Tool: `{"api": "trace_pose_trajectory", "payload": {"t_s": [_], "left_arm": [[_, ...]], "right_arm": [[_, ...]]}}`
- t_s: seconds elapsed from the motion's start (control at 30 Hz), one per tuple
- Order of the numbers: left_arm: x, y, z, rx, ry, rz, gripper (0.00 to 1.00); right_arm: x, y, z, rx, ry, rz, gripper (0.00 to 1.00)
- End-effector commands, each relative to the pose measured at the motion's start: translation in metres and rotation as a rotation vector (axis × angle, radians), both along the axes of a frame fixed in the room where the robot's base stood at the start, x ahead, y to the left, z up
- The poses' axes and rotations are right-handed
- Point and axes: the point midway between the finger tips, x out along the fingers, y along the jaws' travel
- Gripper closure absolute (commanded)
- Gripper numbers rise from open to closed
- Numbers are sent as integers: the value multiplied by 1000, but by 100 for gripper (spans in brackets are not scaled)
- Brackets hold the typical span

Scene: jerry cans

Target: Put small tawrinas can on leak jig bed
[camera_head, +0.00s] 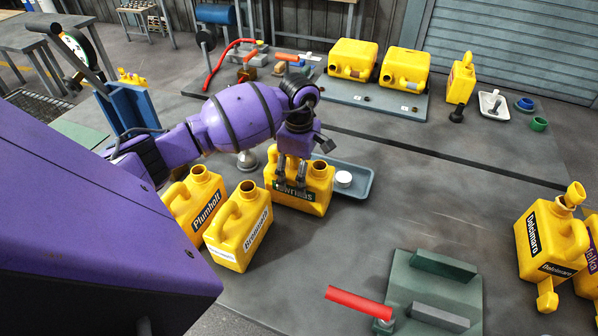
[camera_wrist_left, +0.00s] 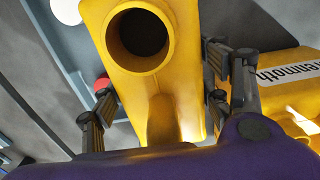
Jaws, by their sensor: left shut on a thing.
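The small yellow can with a partly hidden label ending in "rinas" (camera_head: 313,197) stands among other cans in the middle of the head view. My left gripper (camera_head: 293,180) reaches down over it from above and is shut on it. In the left wrist view, the can (camera_wrist_left: 183,75) shows its open round neck and handle between the two fingers of my left gripper (camera_wrist_left: 160,95). A green and grey fixture with two raised rails (camera_head: 395,292), likely the leak jig bed, is at the front right, empty. My right gripper is not in view.
The Plumholt can (camera_head: 205,195) and Brenmoth can (camera_head: 240,240) stand close on the left. A blue-grey tray (camera_head: 362,183) with a white round thing lies just behind. A red bar (camera_head: 358,302) sticks out left of the fixture. Dolsimaro cans (camera_head: 535,230) stand right. The middle floor is clear.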

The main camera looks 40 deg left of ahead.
Motion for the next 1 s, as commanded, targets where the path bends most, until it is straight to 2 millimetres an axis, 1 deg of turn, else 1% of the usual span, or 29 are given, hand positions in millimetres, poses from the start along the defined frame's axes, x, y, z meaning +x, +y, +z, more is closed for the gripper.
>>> {"api": "trace_pose_trajectory", "payload": {"t_s": [0.07,0.1,0.2,0.23,0.57,0.67,0.77,0.87,1.0], "left_arm": [[0,0,-4,1,2,-1,59],[-1,0,-4,1,2,-1,28],[0,0,-3,1,1,-1,14],[0,0,-3,1,1,-1,11],[0,0,-2,0,1,0,11],[1,0,5,-1,-2,0,11],[1,0,17,1,-3,-2,11],[1,1,37,3,-2,-2,11],[1,1,68,2,-1,-1,11]], "right_arm": [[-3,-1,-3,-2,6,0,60],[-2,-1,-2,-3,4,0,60],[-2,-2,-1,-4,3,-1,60],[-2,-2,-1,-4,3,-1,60],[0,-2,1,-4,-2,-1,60],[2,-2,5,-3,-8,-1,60],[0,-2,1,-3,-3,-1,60],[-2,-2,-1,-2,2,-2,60],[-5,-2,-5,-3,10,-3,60]]}}
